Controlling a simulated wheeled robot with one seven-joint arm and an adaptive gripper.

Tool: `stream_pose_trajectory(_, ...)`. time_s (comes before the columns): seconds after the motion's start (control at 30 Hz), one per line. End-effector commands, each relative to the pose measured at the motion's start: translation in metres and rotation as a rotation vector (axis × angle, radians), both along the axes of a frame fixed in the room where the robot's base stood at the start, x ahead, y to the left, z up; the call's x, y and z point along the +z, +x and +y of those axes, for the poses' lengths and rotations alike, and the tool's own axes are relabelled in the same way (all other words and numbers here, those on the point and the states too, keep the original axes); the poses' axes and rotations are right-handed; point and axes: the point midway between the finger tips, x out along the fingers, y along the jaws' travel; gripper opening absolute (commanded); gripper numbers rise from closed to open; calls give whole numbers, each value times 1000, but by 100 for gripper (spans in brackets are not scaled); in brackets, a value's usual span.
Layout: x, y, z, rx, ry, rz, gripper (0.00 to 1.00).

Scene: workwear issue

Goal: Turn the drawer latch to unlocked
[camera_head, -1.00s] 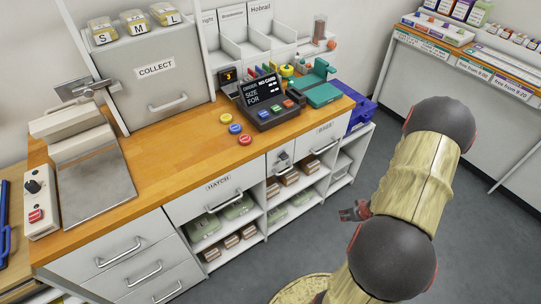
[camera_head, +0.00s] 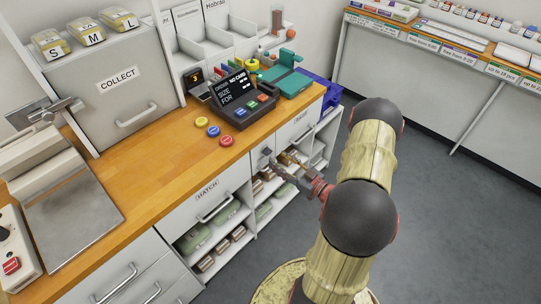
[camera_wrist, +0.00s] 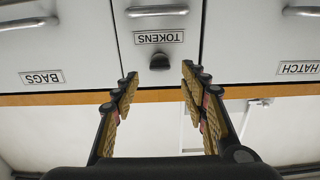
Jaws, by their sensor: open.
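The drawer latch (camera_wrist: 159,62) is a small dark knob on the white TOKENS drawer (camera_wrist: 180,58). It shows between my fingertips in the upside-down wrist view, beside the TOKENS label (camera_wrist: 159,37). I cannot tell which way the latch is turned. My gripper (camera_wrist: 160,76) is open and empty, with one finger on each side of the latch in that picture. No contact shows. In the head view my gripper (camera_head: 284,171) is in front of the narrow drawer (camera_head: 264,156) between HATCH and BAGS, and partly covers the front there.
The HATCH drawer (camera_head: 196,211) and BAGS drawer (camera_head: 302,122) flank the TOKENS drawer, with bar handles that stick out. Open shelves with boxes (camera_head: 239,233) lie below. The wooden counter (camera_head: 160,165) above carries a card terminal (camera_head: 243,105) and coloured buttons. The grey floor is clear at right.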

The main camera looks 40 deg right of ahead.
Motion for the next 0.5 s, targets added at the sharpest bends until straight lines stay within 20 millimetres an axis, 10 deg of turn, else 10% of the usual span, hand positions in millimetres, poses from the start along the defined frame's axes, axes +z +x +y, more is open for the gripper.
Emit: stream_pose_trajectory(0.5, -1, 53, 4, 0, 0, 2, 44)
